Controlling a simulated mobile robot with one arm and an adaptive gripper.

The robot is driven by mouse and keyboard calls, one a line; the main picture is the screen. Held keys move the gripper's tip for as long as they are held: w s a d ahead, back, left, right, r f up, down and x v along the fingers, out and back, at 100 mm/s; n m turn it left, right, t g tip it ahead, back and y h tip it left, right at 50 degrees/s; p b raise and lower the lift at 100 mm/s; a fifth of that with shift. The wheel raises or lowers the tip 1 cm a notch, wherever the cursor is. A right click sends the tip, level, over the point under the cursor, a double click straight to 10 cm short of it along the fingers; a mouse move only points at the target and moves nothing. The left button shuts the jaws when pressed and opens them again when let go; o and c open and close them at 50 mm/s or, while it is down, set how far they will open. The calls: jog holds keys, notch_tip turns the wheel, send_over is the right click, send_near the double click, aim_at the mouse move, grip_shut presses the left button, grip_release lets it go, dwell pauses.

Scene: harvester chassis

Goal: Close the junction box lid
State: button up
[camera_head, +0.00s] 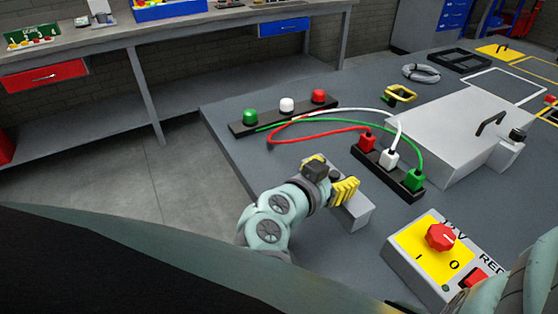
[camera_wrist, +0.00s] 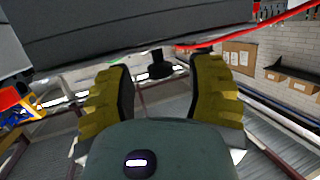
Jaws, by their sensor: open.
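The grey junction box (camera_head: 440,145) stands on the dark work surface at the right in the head view. Its pale top carries a black bar handle (camera_head: 490,123); I cannot tell whether its lid is fully shut. A black knob (camera_head: 517,134) sits on a small grey block at its right side. My gripper (camera_head: 345,190) is left of the box and apart from it, with the plug strip between them. In the wrist view its yellow fingers (camera_wrist: 162,82) are spread apart with nothing held. A dark cylindrical part (camera_wrist: 159,68) shows beyond the gap.
A black strip (camera_head: 385,175) with red, white and green plugs lies between my gripper and the box, its cables looping left. A grey block (camera_head: 358,213) is beside my gripper. A yellow switch box (camera_head: 430,255) with a red knob stands at the front right.

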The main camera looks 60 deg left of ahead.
jog(key=v, duration=1.2)
jog(key=shift+w, duration=0.1)
